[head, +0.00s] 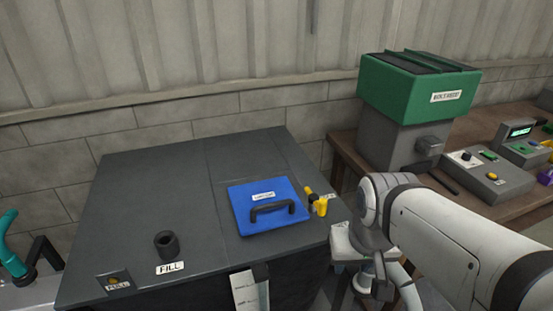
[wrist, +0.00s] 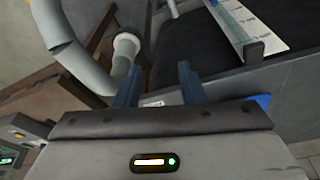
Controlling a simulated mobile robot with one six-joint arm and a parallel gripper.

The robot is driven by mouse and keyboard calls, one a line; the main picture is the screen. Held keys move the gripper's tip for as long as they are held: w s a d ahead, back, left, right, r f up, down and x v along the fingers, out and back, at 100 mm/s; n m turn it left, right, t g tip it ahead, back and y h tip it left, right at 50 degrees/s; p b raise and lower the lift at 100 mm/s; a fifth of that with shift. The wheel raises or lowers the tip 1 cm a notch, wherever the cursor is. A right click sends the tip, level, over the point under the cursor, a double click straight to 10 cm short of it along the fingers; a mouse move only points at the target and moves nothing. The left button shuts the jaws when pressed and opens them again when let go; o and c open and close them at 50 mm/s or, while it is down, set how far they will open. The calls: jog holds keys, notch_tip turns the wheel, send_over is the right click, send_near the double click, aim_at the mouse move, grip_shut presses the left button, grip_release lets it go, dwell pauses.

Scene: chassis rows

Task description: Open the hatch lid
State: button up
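The blue hatch lid (head: 257,197) lies flat and closed on top of the dark grey cabinet (head: 150,210). It has a black bar handle (head: 272,206) near its front edge and a small white label. A yellow and black latch-like part (head: 318,203) sits at the lid's right side. My gripper (wrist: 157,76) shows in the wrist view with its two blue-grey fingers apart and nothing between them. In the head view my arm is right of the cabinet, apart from the lid; the fingers cannot be made out there. A blue corner, likely the lid (wrist: 262,101), shows in the wrist view.
A black filler neck (head: 166,244) labelled FILL stands at the cabinet's front left. A white tag (head: 246,291) hangs on its front. On the right, a wooden bench (head: 480,207) holds a green-topped machine (head: 418,88) and control boxes. A wall stands behind.

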jog(key=shift+a, duration=0.1)
jog(key=m+g+y+p, duration=0.2)
jog(key=m+y+p, duration=0.4)
jog(key=m, duration=0.8)
send_near(275, 204)
jog(key=a+h+p, duration=0.1)
jog(key=x, duration=0.7)
jog(key=shift+a+f+p, duration=0.15)
jog(key=shift+f+p, duration=0.1)
jog(key=shift+p, duration=0.1)
jog(key=shift+c, duration=0.6)
grip_shut()
